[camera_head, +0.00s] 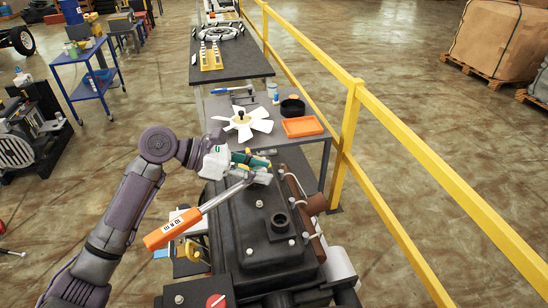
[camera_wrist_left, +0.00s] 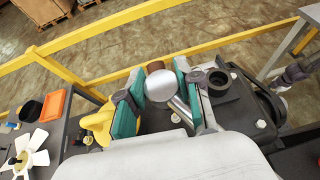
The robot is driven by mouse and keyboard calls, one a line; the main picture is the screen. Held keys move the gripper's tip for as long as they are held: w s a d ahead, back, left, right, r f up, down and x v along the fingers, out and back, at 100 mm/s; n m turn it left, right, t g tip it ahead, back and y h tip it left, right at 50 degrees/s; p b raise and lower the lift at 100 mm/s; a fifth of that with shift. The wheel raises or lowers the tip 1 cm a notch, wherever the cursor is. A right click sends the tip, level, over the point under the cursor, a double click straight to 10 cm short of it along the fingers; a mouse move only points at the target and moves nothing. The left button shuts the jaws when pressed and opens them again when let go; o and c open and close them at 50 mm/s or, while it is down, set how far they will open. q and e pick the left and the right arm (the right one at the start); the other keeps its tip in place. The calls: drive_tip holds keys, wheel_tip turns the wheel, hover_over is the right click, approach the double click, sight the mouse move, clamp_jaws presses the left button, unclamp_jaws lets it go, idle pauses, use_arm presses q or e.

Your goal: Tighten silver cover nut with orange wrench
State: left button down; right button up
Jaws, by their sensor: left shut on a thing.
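The orange wrench (camera_head: 172,228) has an orange handle pointing to the lower left and a silver shaft running up to my left gripper (camera_head: 262,172). The gripper is shut on the wrench near its head, above the far end of the black engine cover (camera_head: 230,215). In the left wrist view, the round silver wrench head (camera_wrist_left: 160,86) sits between the teal fingers of the left gripper (camera_wrist_left: 155,95). Several silver nuts dot the cover, one of them a silver cover nut (camera_head: 259,203). Whether the wrench head sits on a nut is hidden by the gripper. My right gripper is out of view.
A rusty pipe (camera_head: 305,215) runs along the cover's right side. Behind is a table with a white fan (camera_head: 242,124), an orange tray (camera_head: 302,126) and a black bowl (camera_head: 292,107). A yellow railing (camera_head: 440,182) bounds the right side.

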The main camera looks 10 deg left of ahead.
sight(258, 185)
use_arm(q)
drive_tip(key=shift+r, duration=0.15)
drive_tip(key=shift+a, duration=0.15)
drive_tip(key=shift+s, duration=0.1)
drive_tip(key=shift+r+p, duration=0.15)
drive_tip(key=shift+p, duration=0.7)
drive_tip(key=shift+f, duration=0.65)
wheel_tip(258, 185, down, 2)
drive_tip(key=shift+f+b, duration=0.2)
drive_tip(key=shift+b, duration=0.1)
drive_tip(key=shift+f, duration=0.75)
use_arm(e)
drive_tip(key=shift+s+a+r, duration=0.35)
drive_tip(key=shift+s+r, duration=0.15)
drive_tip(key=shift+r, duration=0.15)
